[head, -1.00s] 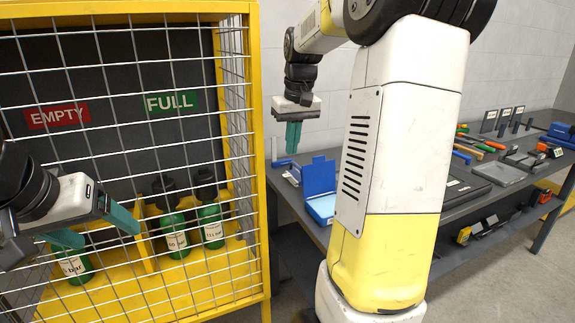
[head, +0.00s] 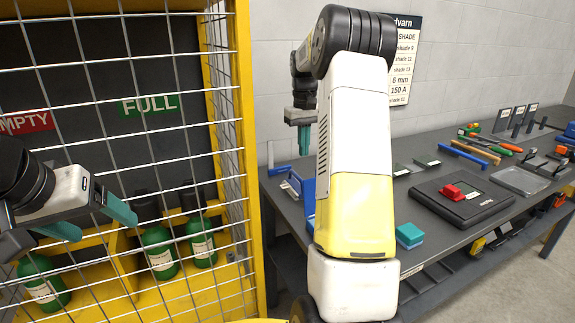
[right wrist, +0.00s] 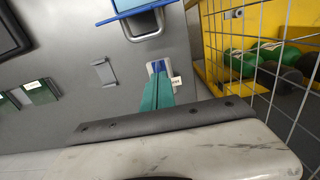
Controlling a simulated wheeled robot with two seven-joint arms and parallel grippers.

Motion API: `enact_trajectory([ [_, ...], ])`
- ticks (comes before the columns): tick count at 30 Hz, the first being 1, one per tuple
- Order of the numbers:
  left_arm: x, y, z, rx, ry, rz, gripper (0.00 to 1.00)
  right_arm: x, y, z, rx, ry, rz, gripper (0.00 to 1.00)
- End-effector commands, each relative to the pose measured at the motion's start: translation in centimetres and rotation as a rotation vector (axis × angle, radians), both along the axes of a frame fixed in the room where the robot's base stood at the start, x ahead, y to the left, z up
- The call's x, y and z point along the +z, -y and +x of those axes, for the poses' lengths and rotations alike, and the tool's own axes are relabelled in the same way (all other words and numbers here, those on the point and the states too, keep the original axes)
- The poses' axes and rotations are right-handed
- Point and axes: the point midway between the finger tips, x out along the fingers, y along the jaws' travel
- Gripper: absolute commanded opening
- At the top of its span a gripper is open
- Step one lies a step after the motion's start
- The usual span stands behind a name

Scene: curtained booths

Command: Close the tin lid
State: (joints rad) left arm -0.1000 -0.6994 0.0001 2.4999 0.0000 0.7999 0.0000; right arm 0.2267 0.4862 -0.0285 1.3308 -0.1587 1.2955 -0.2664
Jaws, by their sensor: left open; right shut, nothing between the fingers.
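The blue tin (head: 308,190) stands on the grey workbench with its lid raised. My right arm hides most of it in the head view. In the right wrist view, only a blue edge (right wrist: 132,5), apparently the tin's, shows at the top. My right gripper (head: 304,150) points down over the bench's near-left end, above and just left of the tin; its teal fingers are together and empty. They also show in the right wrist view (right wrist: 158,90), apart from the tin. My left gripper (head: 90,220) is open and empty at the left, in front of the wire cage.
The yellow wire cage (head: 245,180) with several green bottles (head: 160,255) stands left of the bench (head: 420,235). A teal block (head: 409,236), a black case (head: 462,200) with a red object (head: 452,192), and tools lie right of my arm.

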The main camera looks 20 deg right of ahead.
Motion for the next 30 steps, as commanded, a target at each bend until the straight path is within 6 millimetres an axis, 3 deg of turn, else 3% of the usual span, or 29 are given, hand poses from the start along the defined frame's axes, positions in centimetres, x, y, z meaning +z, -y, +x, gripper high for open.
enact_trajectory([
  [5, 0.0, 0.0, 0.0, 0.000, 0.001, 0.000, 0.76, -1.9, 0.0, -0.1, 0.000, -0.004, 0.001, 0.00],
  [17, 0.0, 0.0, 0.0, 0.000, 0.000, 0.000, 0.76, -10.2, 0.1, -0.2, -0.001, -0.004, 0.002, 0.00],
  [24, 0.0, 0.0, 0.0, 0.000, 0.001, 0.000, 0.76, -8.7, 0.2, -3.2, 0.000, 0.001, 0.000, 0.00],
  [30, 0.0, 0.0, 0.0, 0.000, 0.000, 0.000, 0.76, -8.5, 0.3, -3.9, 0.000, 0.001, 0.000, 0.00],
])
